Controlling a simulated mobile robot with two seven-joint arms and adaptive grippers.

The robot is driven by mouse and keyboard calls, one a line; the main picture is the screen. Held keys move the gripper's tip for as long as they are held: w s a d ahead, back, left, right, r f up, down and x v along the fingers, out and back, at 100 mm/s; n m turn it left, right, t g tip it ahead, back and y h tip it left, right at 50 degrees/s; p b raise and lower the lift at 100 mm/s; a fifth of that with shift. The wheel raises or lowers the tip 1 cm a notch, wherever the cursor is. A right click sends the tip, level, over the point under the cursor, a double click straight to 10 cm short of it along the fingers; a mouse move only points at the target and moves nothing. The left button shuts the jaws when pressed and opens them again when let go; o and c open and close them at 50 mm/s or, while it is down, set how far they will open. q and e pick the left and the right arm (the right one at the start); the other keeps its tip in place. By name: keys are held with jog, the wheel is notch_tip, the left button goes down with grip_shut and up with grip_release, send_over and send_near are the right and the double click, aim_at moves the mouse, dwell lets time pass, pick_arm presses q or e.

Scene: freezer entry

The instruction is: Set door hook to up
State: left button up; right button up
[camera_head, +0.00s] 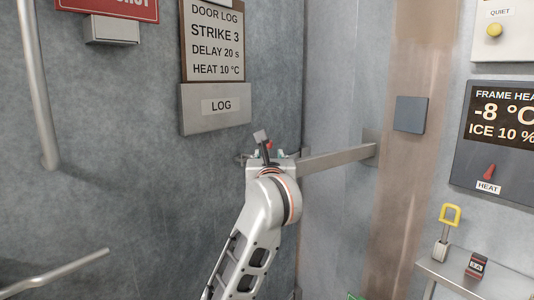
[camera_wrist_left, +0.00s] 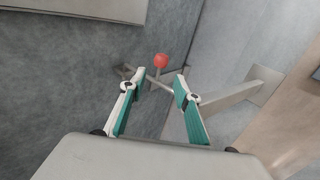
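My left gripper (camera_head: 267,155) is at the grey wall, below the LOG box, seen mostly from behind in the head view. In the left wrist view its two green-padded fingers (camera_wrist_left: 158,92) stand apart, open. A red knob (camera_wrist_left: 160,60) on a short grey stem shows beyond and between the fingertips, with thin grey rods at its foot; these look like the door hook. The knob also shows small in the head view (camera_head: 268,146), partly hidden by my gripper. I see no clear contact between fingers and hook. My right gripper is out of view.
A grey bar (camera_head: 338,158) runs right from beside my gripper to a wall plate. The LOG box (camera_head: 216,107) hangs just above. A vertical rail (camera_head: 36,85) is at left. A small shelf (camera_head: 470,272) with a yellow-handled lever (camera_head: 449,216) stands at lower right.

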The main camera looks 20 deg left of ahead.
aim_at(268, 149)
pick_arm(q)
jog(key=x, duration=0.6)
jog(key=shift+w+a, duration=0.15)
grip_shut()
